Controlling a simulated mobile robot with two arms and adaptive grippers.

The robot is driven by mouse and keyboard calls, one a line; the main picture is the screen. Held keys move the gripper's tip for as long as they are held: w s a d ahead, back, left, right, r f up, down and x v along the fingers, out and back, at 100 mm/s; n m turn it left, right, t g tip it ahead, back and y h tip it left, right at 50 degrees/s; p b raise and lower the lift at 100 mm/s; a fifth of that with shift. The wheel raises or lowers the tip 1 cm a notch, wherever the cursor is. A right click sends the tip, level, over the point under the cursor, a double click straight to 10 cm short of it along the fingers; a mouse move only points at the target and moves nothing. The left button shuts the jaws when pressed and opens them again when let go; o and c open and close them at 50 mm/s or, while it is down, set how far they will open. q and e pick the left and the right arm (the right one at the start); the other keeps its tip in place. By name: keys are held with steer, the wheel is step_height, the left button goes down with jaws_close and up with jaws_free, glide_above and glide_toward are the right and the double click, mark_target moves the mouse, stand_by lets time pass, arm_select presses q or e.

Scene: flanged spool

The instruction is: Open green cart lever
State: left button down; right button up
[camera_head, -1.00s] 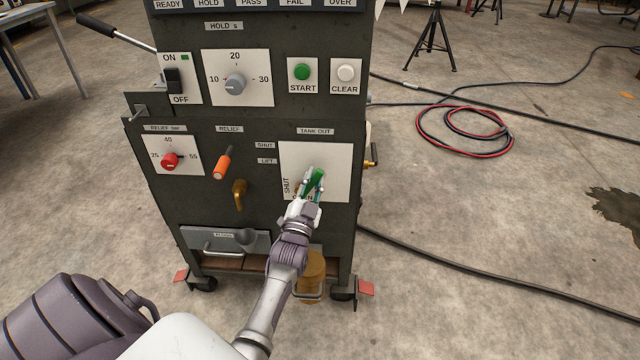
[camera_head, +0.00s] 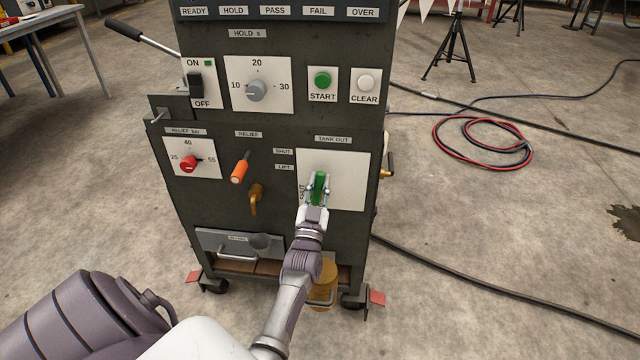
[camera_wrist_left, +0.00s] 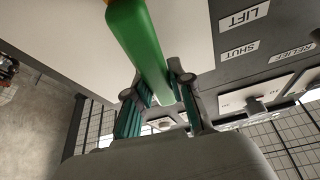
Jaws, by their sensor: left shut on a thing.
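The green lever (camera_head: 319,185) is on the white TANK OUT plate (camera_head: 348,178) at the lower right of the dark cart's front. In the head view it stands nearly upright in the picture. My left gripper (camera_head: 318,192) is shut on the lever, with one finger on each side. In the left wrist view the green lever (camera_wrist_left: 142,40) runs down between the two fingers of the gripper (camera_wrist_left: 160,100). The lever's pivot and part of the lettering on the plate are hidden. My right gripper is not in view.
An orange-handled RELIEF lever (camera_head: 239,168) and a brass spout (camera_head: 256,198) are left of my gripper. A brass fitting (camera_head: 388,172) sticks out at the cart's right side. Hoses (camera_head: 480,140) lie on the floor to the right.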

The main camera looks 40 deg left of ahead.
arm_select(q)
steer(key=shift+f, duration=0.1)
steer(key=c, duration=1)
jaws_free()
steer(key=shift+s, duration=0.1)
steer(key=shift+s+d+f, duration=0.15)
steer(key=shift+s, duration=0.15)
steer(key=v, duration=1.1)
